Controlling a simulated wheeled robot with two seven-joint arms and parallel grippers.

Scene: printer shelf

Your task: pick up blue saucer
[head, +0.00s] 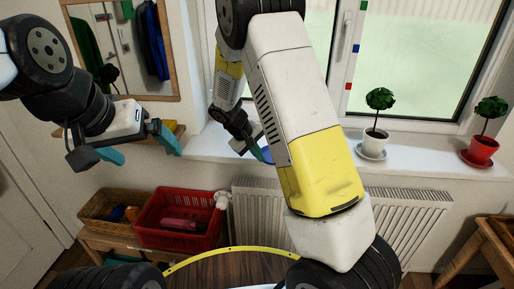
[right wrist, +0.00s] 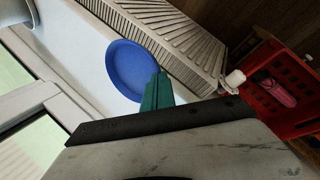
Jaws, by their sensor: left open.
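The blue saucer (right wrist: 128,70) is at the white windowsill, near the radiator side, in the right wrist view. In the head view only a small blue piece of it (head: 269,156) shows, mostly hidden by my right arm. My right gripper (right wrist: 160,75) has its teal fingers close together at the saucer's rim, and they look closed on it. It also shows partly in the head view (head: 263,153). I cannot tell whether the saucer is clear of the sill. My left gripper (head: 146,156) is open and empty at the left, in front of a small wall shelf.
A white pot with a plant (head: 375,140) and a red pot with a plant (head: 481,149) stand on the sill (head: 425,167) to the right. Below are a radiator (head: 415,210), a red crate (head: 160,235) and a wicker basket (head: 95,212). A round table (head: 225,268) is in front.

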